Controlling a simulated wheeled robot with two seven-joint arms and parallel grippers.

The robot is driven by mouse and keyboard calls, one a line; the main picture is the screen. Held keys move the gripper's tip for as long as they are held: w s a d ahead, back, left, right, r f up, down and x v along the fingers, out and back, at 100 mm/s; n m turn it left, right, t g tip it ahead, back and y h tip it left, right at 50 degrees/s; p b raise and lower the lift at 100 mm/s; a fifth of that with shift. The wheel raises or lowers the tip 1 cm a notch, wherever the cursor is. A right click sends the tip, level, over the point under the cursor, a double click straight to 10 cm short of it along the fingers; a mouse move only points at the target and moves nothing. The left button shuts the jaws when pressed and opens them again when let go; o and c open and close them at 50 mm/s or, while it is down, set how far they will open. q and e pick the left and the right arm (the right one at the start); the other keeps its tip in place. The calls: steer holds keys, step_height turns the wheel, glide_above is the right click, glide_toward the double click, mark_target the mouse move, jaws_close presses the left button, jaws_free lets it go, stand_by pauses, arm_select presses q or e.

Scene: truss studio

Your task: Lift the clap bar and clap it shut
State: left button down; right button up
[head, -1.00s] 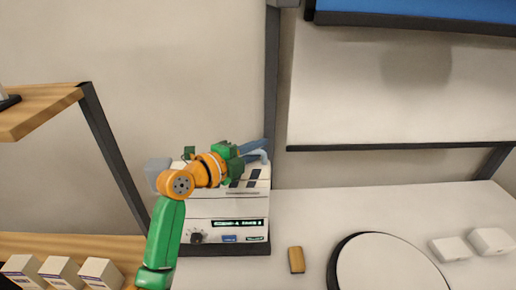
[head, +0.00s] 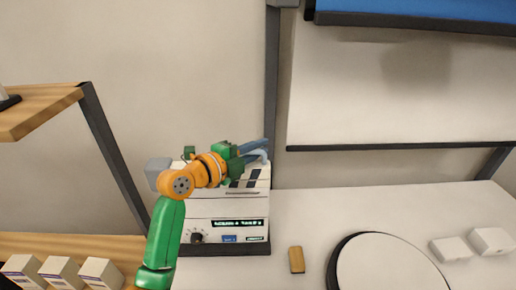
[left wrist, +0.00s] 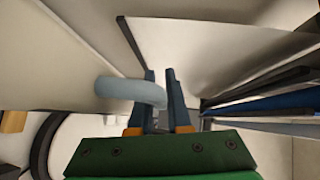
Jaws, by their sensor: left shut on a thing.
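The white clapper unit (head: 210,209) stands on the table against the wall, with a display, a knob and small buttons on its front. Black stripes mark its upper right part, where the clap bar seems to be. A pale blue-grey curved handle (left wrist: 128,91) comes from the left in the left wrist view and ends between the blue fingers. My left gripper (head: 265,150) is at the unit's top right, shut on this handle, which also shows in the head view (head: 262,156). My arm hides much of the unit's top left, so the bar's angle is unclear.
A small tan block (head: 296,260) and a round white disc with a dark rim (head: 390,268) lie to the right. Two white boxes (head: 450,249) are farther right. A wooden shelf (head: 40,108) with a dark post is at left; several small boxes (head: 60,271) stand below it.

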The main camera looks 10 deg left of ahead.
arm_select(q)
steer(key=a+r+n+t+h+b, duration=0.2)
steer(key=a+r+n+t+b, duration=0.1)
steer(key=r, duration=0.7)
steer(key=shift+s+a+r+n+b, duration=0.15)
steer(key=shift+s+a+n+b, duration=0.35)
steer(key=shift+a+b, duration=0.4)
steer(key=shift+d, duration=0.1)
steer(key=c, duration=1.2)
jaws_free()
steer(key=shift+o, duration=0.2)
